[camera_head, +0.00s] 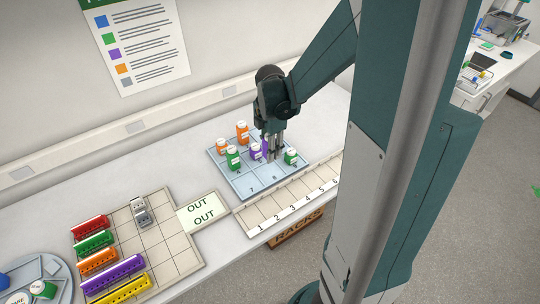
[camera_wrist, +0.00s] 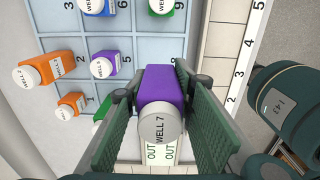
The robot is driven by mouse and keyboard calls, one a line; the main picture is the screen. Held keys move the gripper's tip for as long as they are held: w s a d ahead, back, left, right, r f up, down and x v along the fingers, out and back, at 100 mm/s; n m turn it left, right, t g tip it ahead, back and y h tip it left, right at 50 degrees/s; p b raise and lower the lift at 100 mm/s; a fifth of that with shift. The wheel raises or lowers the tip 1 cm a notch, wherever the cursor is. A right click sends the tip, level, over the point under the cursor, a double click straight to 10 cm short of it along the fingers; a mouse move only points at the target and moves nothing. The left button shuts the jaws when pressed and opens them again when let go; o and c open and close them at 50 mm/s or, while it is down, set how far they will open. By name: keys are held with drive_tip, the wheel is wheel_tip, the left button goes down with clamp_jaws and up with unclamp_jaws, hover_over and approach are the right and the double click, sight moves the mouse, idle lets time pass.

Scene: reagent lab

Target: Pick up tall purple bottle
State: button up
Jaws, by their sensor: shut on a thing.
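A tall purple bottle (camera_wrist: 164,84) with a grey-white cap marked WELL 7 stands between the green finger pads of my gripper (camera_wrist: 160,92) in the wrist view. The pads are shut on its sides. In the head view my gripper (camera_head: 273,154) points down over the blue numbered tray (camera_head: 254,185), and part of the held purple bottle (camera_head: 265,146) shows beside the fingers. Whether its base touches the tray cannot be told. A shorter purple bottle (camera_head: 256,152) stands just left of my fingers; a purple bottle also shows in the wrist view (camera_wrist: 123,65).
Orange bottles (camera_head: 242,132), a green bottle (camera_head: 233,158) on the left and a green bottle (camera_head: 290,157) on the right stand close around my gripper. A numbered rack strip (camera_head: 290,208), an OUT card (camera_head: 198,211) and coloured racks (camera_head: 113,275) lie nearer.

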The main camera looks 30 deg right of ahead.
drive_tip(key=shift+r, duration=0.35)
drive_tip(key=shift+a, duration=0.1)
idle(0.5)
